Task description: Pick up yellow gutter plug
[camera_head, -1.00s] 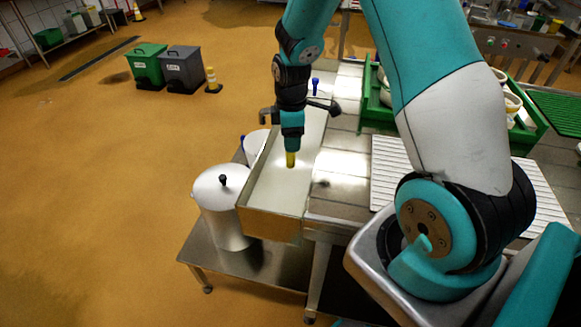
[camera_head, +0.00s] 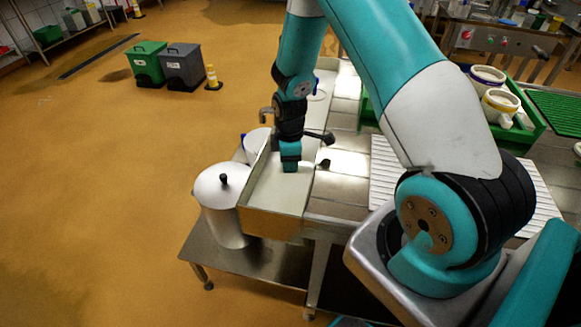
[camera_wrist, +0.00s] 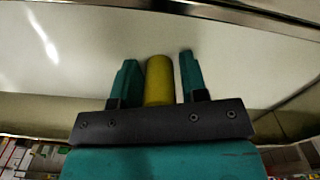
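The yellow gutter plug (camera_wrist: 159,80) stands between the two teal fingers of my gripper (camera_wrist: 158,78) in the wrist view. A thin gap shows between the plug and the right finger; the left finger is very close to it, and I cannot tell whether it touches. My gripper is open around the plug. In the head view my gripper (camera_head: 290,167) is low in the pale metal gutter (camera_head: 262,212), and the plug is hidden there.
A lidded metal pot (camera_head: 222,200) stands left of the gutter on a low steel shelf (camera_head: 262,268). The floor at left is mostly clear.

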